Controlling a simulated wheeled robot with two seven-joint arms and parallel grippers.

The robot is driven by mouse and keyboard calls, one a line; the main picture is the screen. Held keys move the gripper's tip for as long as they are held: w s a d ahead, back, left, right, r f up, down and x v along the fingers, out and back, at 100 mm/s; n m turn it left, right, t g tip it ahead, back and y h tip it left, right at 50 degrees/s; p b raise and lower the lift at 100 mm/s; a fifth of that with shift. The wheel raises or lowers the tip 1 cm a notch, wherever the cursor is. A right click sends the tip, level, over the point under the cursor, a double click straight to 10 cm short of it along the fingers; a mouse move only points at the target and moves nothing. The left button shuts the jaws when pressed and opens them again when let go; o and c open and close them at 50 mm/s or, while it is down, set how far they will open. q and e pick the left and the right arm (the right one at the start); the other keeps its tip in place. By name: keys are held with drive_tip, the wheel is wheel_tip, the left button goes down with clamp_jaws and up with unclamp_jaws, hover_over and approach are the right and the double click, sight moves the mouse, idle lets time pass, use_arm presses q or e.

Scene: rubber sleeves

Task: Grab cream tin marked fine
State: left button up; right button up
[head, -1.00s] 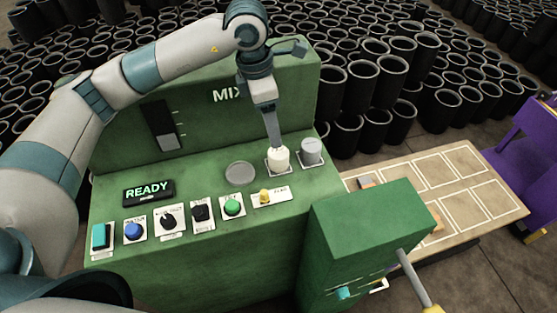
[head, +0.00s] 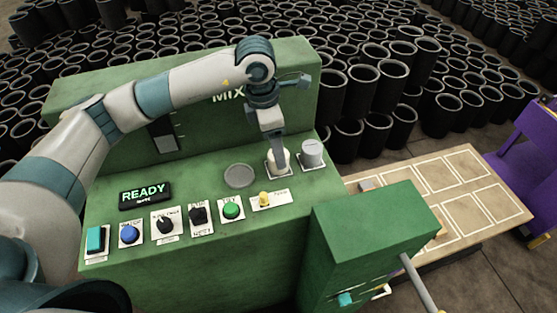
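The cream tin (head: 285,158) stands on a white label plate on the green machine's top. My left gripper (head: 276,150) points down right at it from above. A finger covers much of the tin's front, and cream shows on both sides of it. I see the gripper edge-on, so I cannot tell whether its fingers are closed on the tin. A grey tin (head: 312,153) stands on its own plate just to the right. The writing on the plates is too small to read. My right gripper is not in view.
The green machine (head: 290,95) has a raised back panel behind the tins. A round grey disc (head: 239,176) lies left of the cream tin. A READY display (head: 145,193) and several knobs and buttons line the front. A green box (head: 375,235) and a marked board (head: 455,180) are at right.

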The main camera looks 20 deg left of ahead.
sight(272, 168)
use_arm(q)
drive_tip(key=shift+w+d+f+b, duration=0.15)
drive_tip(key=shift+f+b, duration=0.05)
drive_tip(key=shift+f, duration=0.95)
drive_tip(key=shift+w+d+f+b, duration=0.15)
drive_tip(key=shift+f+b, duration=0.05)
drive_tip(key=shift+f, duration=0.9)
drive_tip(key=shift+c, duration=0.4)
drive_tip(key=c, duration=1.2)
drive_tip(key=shift+r, duration=0.15)
